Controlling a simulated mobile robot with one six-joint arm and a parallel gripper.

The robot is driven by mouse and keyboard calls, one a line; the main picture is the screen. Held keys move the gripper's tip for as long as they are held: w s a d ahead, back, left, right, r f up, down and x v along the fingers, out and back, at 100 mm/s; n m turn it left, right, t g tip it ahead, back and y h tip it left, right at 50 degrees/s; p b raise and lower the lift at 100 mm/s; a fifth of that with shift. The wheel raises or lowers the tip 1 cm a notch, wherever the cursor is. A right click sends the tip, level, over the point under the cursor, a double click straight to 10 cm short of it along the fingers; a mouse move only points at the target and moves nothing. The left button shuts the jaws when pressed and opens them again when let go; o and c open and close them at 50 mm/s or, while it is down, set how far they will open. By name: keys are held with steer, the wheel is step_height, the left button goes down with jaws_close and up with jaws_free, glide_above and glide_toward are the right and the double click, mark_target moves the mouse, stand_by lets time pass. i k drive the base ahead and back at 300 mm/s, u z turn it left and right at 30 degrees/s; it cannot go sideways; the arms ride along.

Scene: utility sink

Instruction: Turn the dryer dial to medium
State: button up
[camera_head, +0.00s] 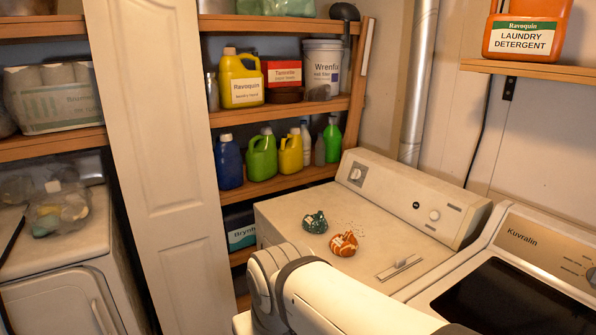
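A white machine (300,215) stands in the middle with a raised control panel at its back; it looks like the dryer. Its panel has a round dial (357,175) on a grey plate at the left end and a smaller round knob (434,215) towards the right end. The dial markings are too small to read, so I cannot tell either setting. My white arm crosses the bottom middle, in front of this machine. My gripper is out of view, and nothing is seen touching the dials.
A green bundle (315,222) and an orange one (343,244) lie on the machine's top, near a slotted handle (400,264). At right is a dark-lidded Kuvralin machine (520,240) with its own knob (591,276). Shelves of bottles (263,156) stand behind; a folding door (160,150) is at left.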

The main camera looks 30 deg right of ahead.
mark_target(356, 174)
steer(key=u, duration=0.9)
steer(key=i, duration=2.2)
steer(key=z, duration=2.8)
steer(key=k, duration=0.1)
steer(key=z, duration=0.55)
steer(key=i, duration=1)
steer(key=z, duration=0.05)
